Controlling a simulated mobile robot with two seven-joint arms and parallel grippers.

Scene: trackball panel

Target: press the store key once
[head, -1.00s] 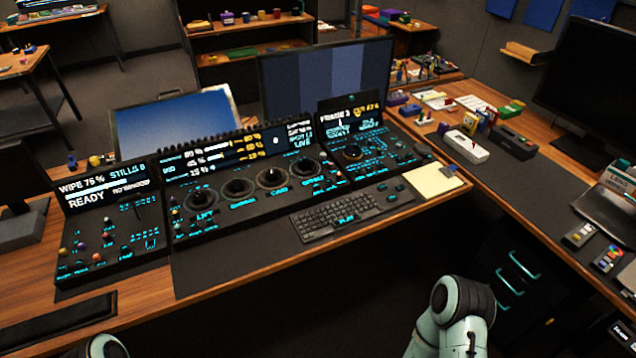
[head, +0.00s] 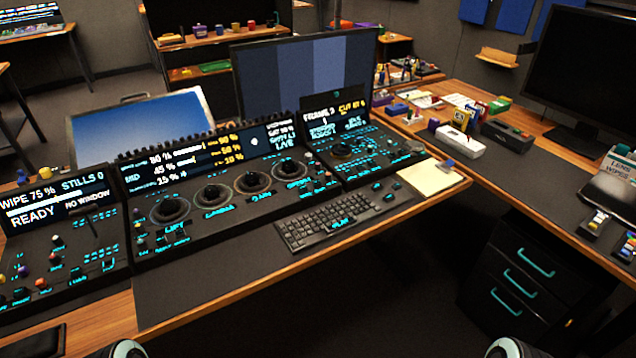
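The left panel (head: 75,247) has a screen reading "WIPE 75 %", "STILLS 0", "READY" and "NO WINDOW", with a lever, knobs and small keys below. The middle panel (head: 215,225) has several round trackball rings and a screen of percentages. The right panel (head: 352,153) has a screen reading "FRAME 3" and a ring among small keys. The store key cannot be made out; the key labels are too small to read. Neither gripper is in view.
A keyboard (head: 338,219) lies in front of the middle panel, with a yellow notepad (head: 430,177) to its right. A monitor (head: 305,75) and a tilted blue screen (head: 165,125) stand behind. A drawer unit (head: 522,275) stands below the right desk.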

